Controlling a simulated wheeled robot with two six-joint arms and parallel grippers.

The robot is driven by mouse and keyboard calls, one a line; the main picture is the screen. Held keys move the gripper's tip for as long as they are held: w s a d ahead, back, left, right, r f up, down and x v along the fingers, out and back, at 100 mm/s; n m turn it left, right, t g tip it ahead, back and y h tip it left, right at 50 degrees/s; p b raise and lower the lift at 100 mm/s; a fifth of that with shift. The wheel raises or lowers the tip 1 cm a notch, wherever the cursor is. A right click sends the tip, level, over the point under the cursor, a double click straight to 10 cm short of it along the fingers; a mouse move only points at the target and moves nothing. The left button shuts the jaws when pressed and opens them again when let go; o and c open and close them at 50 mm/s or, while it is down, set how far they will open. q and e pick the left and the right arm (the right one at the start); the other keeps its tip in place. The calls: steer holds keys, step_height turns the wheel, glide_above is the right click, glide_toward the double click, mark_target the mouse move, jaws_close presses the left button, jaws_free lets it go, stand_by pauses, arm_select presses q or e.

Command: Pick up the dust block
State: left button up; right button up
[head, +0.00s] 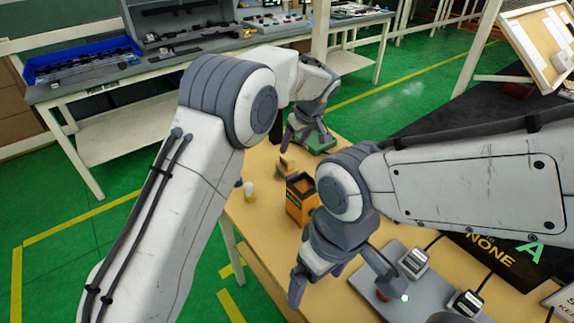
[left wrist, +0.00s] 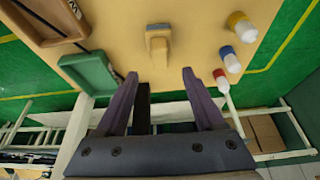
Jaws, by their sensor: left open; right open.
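What looks like the dust block (left wrist: 157,45), a small tan block with a grey band, lies on the tan table. In the left wrist view it lies beyond and between the fingertips of my left gripper (left wrist: 160,74), with a gap to them. My left gripper is open and empty. In the head view the block (head: 287,168) shows small, just below my left gripper (head: 287,140). My right gripper (head: 318,281) is open over the near part of the table, close to a grey board, with nothing seen between its fingers.
Small bottles with yellow (left wrist: 238,20), blue (left wrist: 230,62) and red (left wrist: 221,78) parts stand right of the block. A green tray (left wrist: 92,72) lies left of it. An orange-and-black bin (head: 300,198) stands between my grippers. A grey board (head: 420,262) holds devices.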

mark_target(287, 157)
arm_select(q)
steer(key=x, duration=0.4)
steer(key=shift+f+p, duration=0.15)
steer(key=shift+p, duration=0.25)
steer(key=p+x, duration=0.2)
steer(key=x, duration=0.3)
steer(key=shift+w+f, duration=0.1)
steer(key=shift+f, duration=0.05)
jaws_close()
step_height(287, 157, up, 4)
steer(key=shift+d+r+b, duration=0.15)
steer(key=shift+r+b, duration=0.05)
steer(key=shift+b, duration=0.7)
steer(key=s+d+r+b, duration=0.2)
steer(key=s+d+r, duration=0.4)
steer(key=d, duration=0.3)
steer(key=shift+d+r, duration=0.3)
steer(key=shift+r, duration=0.05)
